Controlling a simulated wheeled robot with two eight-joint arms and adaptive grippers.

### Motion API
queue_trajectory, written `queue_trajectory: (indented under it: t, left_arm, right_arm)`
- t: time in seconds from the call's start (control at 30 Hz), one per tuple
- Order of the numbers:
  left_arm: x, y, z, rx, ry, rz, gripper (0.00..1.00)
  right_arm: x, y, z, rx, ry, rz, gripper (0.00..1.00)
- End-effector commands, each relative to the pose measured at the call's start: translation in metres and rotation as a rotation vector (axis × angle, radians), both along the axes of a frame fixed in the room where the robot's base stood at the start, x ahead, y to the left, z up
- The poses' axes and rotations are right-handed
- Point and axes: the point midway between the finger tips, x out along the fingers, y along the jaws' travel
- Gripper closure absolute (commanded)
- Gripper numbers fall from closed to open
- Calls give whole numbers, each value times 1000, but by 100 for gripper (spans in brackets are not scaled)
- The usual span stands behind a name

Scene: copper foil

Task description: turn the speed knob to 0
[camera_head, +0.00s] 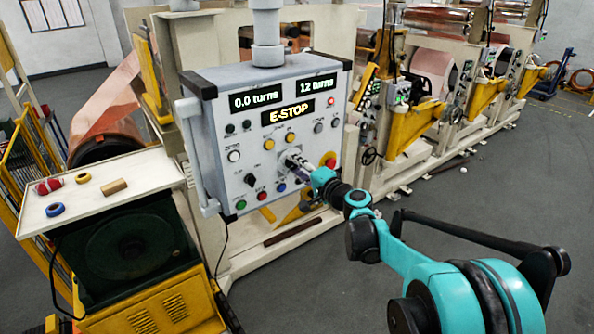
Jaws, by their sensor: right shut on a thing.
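The grey control panel (215,150) hangs in the middle of the view. Its screens read "0.0 turns" (256,99), "12 turns" (317,86) and "E-STOP" (288,111). My right gripper (297,161) reaches in from the lower right and is shut on the speed knob (290,154) near the panel's centre. The fingers hide most of the knob, so its pointer and scale cannot be read. My left gripper is not in view.
Several coloured buttons surround the knob, with a red mushroom button (330,159) close on the right and a black selector (250,180) at lower left. A white side table (130,205) holds small rings and a block. Grey floor (490,205) is open at right.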

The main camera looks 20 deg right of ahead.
Motion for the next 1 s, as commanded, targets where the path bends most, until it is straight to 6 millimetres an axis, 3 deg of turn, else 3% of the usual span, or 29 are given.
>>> queue_trajectory:
  t: [0.5, 1.0]
  left_arm:
    - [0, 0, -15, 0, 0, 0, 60]
    - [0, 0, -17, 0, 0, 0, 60]
  right_arm:
    - [-1, 1, -3, -323, -119, 2, 95]
    - [-1, 1, -3, -388, -142, 4, 95]
